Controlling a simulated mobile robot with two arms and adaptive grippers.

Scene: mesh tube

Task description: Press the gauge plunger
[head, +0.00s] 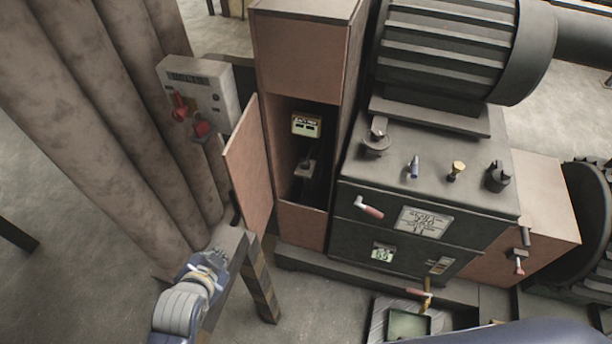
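I cannot tell for certain which part is the gauge plunger. A brass-topped knob (457,170) stands upright on top of the dark machine housing (350,188), between a small blue-grey lever (413,167) and a black knob (497,176). A small lit gauge display (383,252) is on the housing's front. My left arm comes up at the lower left. Its gripper (216,259) is small and partly blends with a post behind it, so its fingers are unclear. It is well apart from the housing. My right gripper is not in view.
An open cabinet (302,55) with its door (248,165) swung out stands between my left arm and the housing; it holds a yellowish meter (306,125). A grey box with red handles (200,97) is at the left. A green tray (408,324) lies below the housing.

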